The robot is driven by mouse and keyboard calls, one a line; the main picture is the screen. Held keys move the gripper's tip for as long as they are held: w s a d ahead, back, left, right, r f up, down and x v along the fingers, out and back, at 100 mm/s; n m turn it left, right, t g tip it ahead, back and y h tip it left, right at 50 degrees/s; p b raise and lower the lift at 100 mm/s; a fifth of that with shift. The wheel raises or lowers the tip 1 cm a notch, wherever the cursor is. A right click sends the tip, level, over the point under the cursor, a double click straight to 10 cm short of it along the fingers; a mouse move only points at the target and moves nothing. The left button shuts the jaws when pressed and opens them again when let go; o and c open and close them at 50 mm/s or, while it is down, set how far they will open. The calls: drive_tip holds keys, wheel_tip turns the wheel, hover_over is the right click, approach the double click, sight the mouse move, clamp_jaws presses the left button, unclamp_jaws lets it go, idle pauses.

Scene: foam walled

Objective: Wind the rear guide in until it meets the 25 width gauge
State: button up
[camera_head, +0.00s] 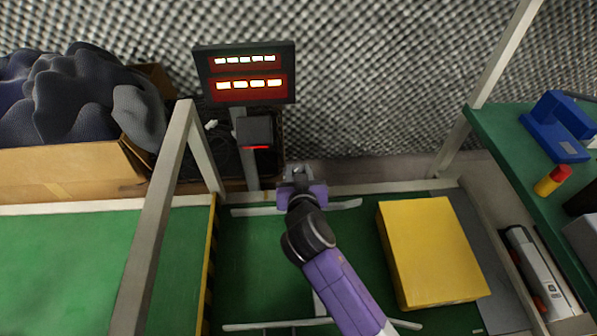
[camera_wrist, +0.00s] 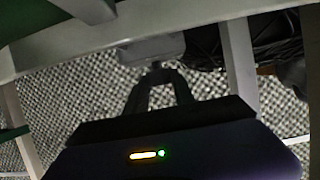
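My gripper (camera_head: 297,175) reaches past the far edge of the green belt in the head view. In the wrist view its two dark fingers (camera_wrist: 160,72) lean together at the tips, just below a pale grey block (camera_wrist: 150,48) under a rail. I cannot tell whether the tips hold a small part there or only touch it. The rear guide (camera_head: 254,211) is a pale bar across the belt's far side, partly hidden behind my arm. A front bar (camera_head: 262,326) runs along the near side. I cannot pick out a 25 mark or the width gauge.
A yellow box (camera_head: 430,250) lies on the belt right of my arm. A display with lit rows (camera_head: 247,73) stands behind on a post. A carton of dark foam (camera_head: 70,165) is at left. A green shelf (camera_head: 510,140) with a blue tool is at right.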

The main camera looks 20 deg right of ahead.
drive_tip(key=shift+d+r+y+p, duration=0.1)
drive_tip(key=shift+y+p, duration=0.2)
drive_tip(key=shift+p, duration=0.4)
clamp_jaws()
drive_tip(key=shift+n, duration=0.3)
drive_tip(key=o, duration=1.1)
unclamp_jaws()
drive_tip(key=shift+f+p+v, duration=0.2)
drive_tip(key=shift+p+v, duration=0.7)
drive_tip(key=shift+v, duration=3)
